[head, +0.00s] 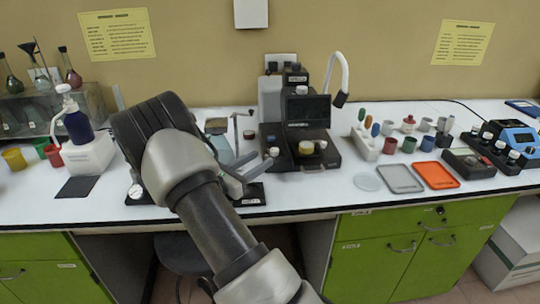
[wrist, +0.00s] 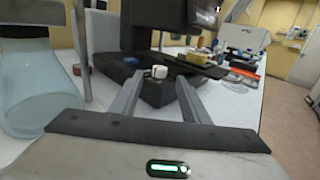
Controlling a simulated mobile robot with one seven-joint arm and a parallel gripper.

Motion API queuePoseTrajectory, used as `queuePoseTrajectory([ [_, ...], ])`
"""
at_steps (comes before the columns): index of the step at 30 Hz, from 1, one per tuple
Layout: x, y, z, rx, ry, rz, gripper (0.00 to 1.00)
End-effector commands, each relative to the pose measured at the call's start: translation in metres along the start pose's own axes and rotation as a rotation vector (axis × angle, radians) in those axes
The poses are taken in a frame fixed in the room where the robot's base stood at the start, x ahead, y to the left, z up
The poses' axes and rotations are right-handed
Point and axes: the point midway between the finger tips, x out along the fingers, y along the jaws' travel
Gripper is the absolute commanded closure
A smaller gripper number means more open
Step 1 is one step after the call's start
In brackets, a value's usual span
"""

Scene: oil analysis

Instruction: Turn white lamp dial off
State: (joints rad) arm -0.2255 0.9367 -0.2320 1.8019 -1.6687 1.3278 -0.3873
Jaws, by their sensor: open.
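A small white dial (wrist: 160,71) with a reddish mark sits on a dark block in the wrist view. It appears between the two fingers of my gripper (wrist: 160,78), which is open and empty. I cannot tell whether the fingertips touch it. In the head view my gripper (head: 260,164) is low over the bench, at the left front of a black instrument (head: 305,125). A white gooseneck lamp (head: 344,70) curves up behind the instrument's right side. My arm hides part of the bench there.
A glass flask (wrist: 40,90) stands close on the left in the wrist view. Several small cups, a grey tray (head: 400,179) and an orange tray (head: 436,175) lie to the right on the white bench (head: 330,200). A pump bottle (head: 77,123) stands at the left.

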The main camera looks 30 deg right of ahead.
Motion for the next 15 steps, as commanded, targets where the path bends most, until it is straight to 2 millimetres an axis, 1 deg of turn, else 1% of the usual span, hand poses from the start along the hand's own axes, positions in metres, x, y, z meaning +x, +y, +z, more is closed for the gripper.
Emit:
queuePoseTrajectory([
  [1, 0.012, -0.001, -0.001, 0.001, 0.0, -0.005, 0.58],
  [6, 0.041, -0.001, -0.001, 0.002, 0.0, -0.002, 0.58],
  [10, 0.053, 0.0, 0.0, 0.001, 0.0, -0.002, 0.58],
  [15, 0.06, 0.0, 0.0, 0.001, 0.0, 0.0, 0.58],
])
